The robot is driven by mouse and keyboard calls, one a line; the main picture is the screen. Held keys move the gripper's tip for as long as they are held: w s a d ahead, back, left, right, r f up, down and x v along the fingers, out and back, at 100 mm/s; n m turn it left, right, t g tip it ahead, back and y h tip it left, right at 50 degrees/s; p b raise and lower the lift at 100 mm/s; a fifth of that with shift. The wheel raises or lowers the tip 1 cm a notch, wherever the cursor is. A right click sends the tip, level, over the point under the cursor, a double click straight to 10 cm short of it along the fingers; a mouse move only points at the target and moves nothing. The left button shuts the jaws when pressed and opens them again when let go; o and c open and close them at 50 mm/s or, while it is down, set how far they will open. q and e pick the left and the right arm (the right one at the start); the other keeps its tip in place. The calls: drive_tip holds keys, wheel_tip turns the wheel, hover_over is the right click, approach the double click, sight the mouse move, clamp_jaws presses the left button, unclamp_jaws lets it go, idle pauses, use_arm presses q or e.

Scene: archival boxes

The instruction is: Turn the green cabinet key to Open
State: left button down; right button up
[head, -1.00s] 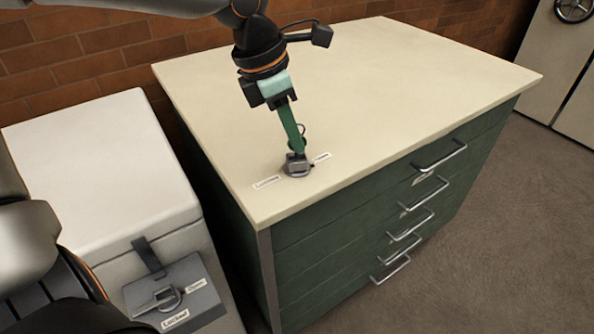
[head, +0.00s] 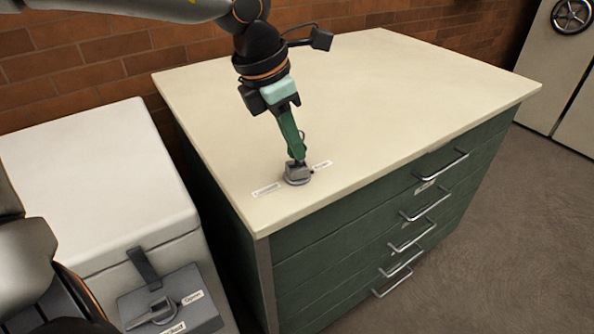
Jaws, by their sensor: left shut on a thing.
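The lock (head: 298,178) is a small round grey fitting on the cream top of the green cabinet (head: 340,225), near its front left corner. The grey key (head: 298,164) stands up from it. My left gripper (head: 294,147) comes down from above, its narrow green end reaching the key, and is shut on it. A thin dark ring shows beside the green end. The gripper hides much of the key, so I cannot tell its exact angle. A white label (head: 267,190) lies left of the lock and another (head: 322,164) to its right; both are blurred. My right gripper is not visible.
A white box (head: 95,185) stands left of the cabinet, with a grey lock plate (head: 205,313) on its front. Drawer handles (head: 425,205) stick out of the cabinet front. The rest of the cabinet top is clear. A brick wall (head: 90,80) is behind.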

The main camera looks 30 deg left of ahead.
use_arm(q)
drive_tip(key=shift+f+n+b, duration=0.15)
drive_tip(key=shift+n+b, duration=0.35)
drive_tip(key=shift+b, duration=0.2)
drive_tip(key=shift+n+y+b, duration=0.3)
drive_tip(key=shift+n+b, duration=0.45)
drive_tip(key=shift+n, duration=0.05)
drive_tip(key=shift+d+n, duration=0.1)
drive_tip(key=shift+n, duration=0.4)
drive_tip(key=shift+c, duration=1.6)
unclamp_jaws()
drive_tip(key=shift+r, duration=0.2)
